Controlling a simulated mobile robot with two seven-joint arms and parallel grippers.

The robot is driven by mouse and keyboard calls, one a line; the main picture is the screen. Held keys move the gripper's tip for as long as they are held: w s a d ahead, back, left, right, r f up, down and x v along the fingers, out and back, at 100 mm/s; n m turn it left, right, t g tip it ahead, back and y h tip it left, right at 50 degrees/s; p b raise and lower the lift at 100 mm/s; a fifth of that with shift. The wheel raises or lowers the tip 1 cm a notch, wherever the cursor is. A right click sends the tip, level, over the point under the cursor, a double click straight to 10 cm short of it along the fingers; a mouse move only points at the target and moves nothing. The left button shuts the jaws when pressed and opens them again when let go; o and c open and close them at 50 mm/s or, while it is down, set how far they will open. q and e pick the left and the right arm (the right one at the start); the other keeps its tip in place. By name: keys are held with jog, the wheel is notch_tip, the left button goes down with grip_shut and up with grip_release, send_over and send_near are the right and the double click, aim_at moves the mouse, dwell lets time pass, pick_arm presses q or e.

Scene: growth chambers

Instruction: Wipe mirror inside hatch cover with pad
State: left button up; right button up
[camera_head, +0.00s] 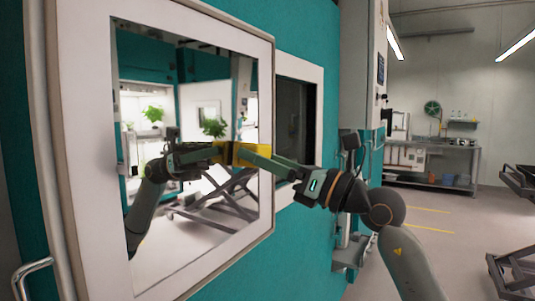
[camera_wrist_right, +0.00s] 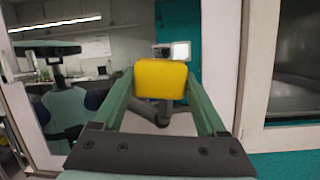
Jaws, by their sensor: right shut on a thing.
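The hatch cover (camera_head: 85,150) is a white-framed panel standing upright at the left of the head view. The mirror (camera_head: 205,95) fills its inner face and reflects the room, plants and my arm. My right gripper (camera_head: 262,158) reaches in from the right, shut on a yellow pad (camera_head: 250,154). The pad is at the right part of the mirror and meets its reflection closely; contact seems likely but a small gap cannot be ruled out. In the right wrist view the pad (camera_wrist_right: 160,79) sits between the two green fingers, with the mirror (camera_wrist_right: 65,75) behind. My left gripper is not in view.
A teal wall (camera_head: 328,100) with a dark window (camera_head: 292,115) in a white frame runs behind the cover. A bar handle (camera_head: 32,268) is at lower left. A workbench (camera_head: 430,180) stands far right, with open floor before it.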

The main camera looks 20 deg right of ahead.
jog(key=shift+s+a+r+p, duration=0.1)
jog(key=shift+s+a+p, duration=0.35)
jog(key=shift+s+a, duration=0.95)
jog(key=shift+s+a+p, duration=0.25)
jog(key=shift+s+a, duration=0.6)
jog(key=shift+a, duration=0.2)
jog(key=shift+s+a+p, duration=0.2)
jog(key=shift+s+a, duration=0.6)
jog(key=shift+a, duration=0.25)
jog(key=s+d+b, duration=0.2)
jog(key=s+d, duration=0.4)
jog(key=shift+s+d+b, duration=0.15)
jog(key=shift+s+b, duration=0.1)
jog(key=shift+b, duration=0.15)
